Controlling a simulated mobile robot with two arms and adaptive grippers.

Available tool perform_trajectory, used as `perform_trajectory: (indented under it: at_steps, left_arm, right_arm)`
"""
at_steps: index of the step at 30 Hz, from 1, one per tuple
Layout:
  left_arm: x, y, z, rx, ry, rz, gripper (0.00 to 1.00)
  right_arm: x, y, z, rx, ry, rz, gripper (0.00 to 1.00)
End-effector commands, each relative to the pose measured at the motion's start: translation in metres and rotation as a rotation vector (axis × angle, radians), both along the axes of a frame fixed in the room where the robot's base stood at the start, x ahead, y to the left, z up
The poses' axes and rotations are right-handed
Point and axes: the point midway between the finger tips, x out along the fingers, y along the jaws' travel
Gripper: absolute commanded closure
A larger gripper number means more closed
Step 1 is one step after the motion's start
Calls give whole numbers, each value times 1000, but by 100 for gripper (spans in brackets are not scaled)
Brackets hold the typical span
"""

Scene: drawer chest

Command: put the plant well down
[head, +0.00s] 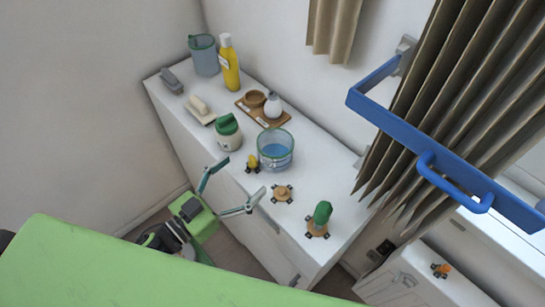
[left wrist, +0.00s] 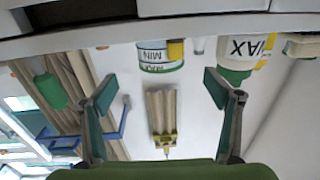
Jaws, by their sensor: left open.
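A green rounded plant-like piece (head: 322,212) stands upright on a small brown base (head: 317,234) with dark corners, near the right front of the white chest top. It hangs upside down at the left of the left wrist view (left wrist: 50,90), where the picture is inverted. I cannot tell how deep it sits in its base. My left gripper (head: 244,176) is open and empty in front of the chest's front edge, left of the plant and apart from it. Its two fingers spread wide in the left wrist view (left wrist: 160,90). My right gripper is not in view.
A tan knob (head: 282,191) and a yellow piece (head: 253,161) stand left of the plant. Behind are a glass tub (head: 275,150), a green-lidded jar (head: 228,133), a tray (head: 251,112) and a yellow bottle (head: 229,65). A blue rail (head: 430,145) and curtain (head: 440,100) hang at right.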

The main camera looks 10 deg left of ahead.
Motion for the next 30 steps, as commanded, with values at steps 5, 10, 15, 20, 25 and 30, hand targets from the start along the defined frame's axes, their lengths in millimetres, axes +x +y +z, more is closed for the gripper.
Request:
perform_trajectory:
  at_steps: [5, 10, 15, 20, 25, 30]
  left_arm:
    - [31, -17, 4, -2, -5, 1, 18]
    - [54, -31, 3, -1, -3, 2, 18]
    - [64, -36, 2, 0, -2, 2, 18]
    - [79, -46, 8, -1, -4, 2, 18]
    - [100, -58, 9, -1, -3, 2, 18]
    - [108, -63, 7, 0, -1, 2, 18]
  right_arm:
    - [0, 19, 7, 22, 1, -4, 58]
    - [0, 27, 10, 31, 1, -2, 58]
    - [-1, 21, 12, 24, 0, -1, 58]
    - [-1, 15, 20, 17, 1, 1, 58]
    - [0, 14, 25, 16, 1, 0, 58]
    - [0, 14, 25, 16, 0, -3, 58]
